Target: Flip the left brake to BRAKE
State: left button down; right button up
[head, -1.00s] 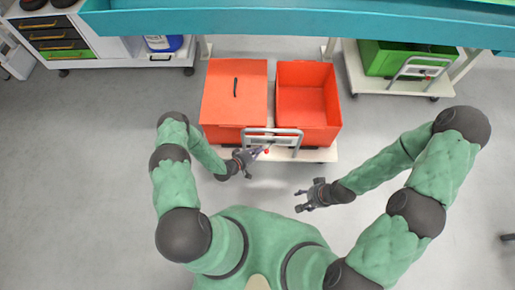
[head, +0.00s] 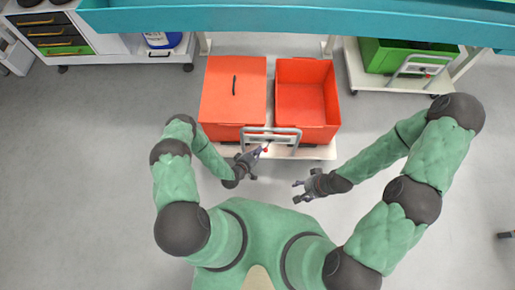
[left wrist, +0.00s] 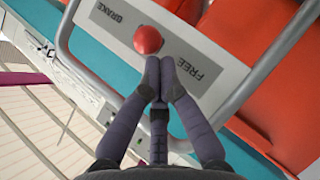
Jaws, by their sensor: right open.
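The left brake is a red ball knob (left wrist: 148,40) on a grey panel (left wrist: 215,70) marked BRAKE and FREE. In the left wrist view the knob shows between the two words; I cannot tell which way its lever leans. The knob also shows small in the head view (head: 265,150), at the front of the cart with red bins. My left gripper (left wrist: 160,68) is shut, its fingertips together right beside the knob on the FREE side, touching or nearly so. My right gripper (head: 298,191) is open and empty, in front of the cart, to the right.
A grey tube handle (left wrist: 280,55) frames the panel. The cart carries a lidded red bin (head: 233,95) and an open red bin (head: 307,92). A second cart with a green bin (head: 385,58) stands right. A teal shelf (head: 300,18) crosses behind. The floor in front is clear.

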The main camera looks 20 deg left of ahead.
aim_at(267, 150)
pick_arm(q)
jog(key=shift+s+d+n+t+y+p, duration=0.25)
jog(key=shift+d+n+y+p, duration=0.4)
jog(key=shift+d+n+y, duration=0.35)
jog(key=shift+s+d+n+t+y+p, duration=0.15)
jog(key=shift+s+d+n+y+p, duration=0.1)
jog(key=shift+d+n+y+p, duration=0.6)
jog(key=shift+d+y, duration=0.15)
jog(key=shift+y, duration=0.2)
pick_arm(e)
jog(key=r, duration=0.1)
jog(key=w+r, duration=0.1)
jog(key=shift+a+r, duration=0.15)
jog(key=shift+r, duration=0.2)
pick_arm(q)
jog(key=shift+w, duration=0.1)
jog(key=shift+w+a+b, duration=0.4)
jog(key=shift+a, duration=0.3)
pick_arm(e)
jog(key=shift+f, duration=0.2)
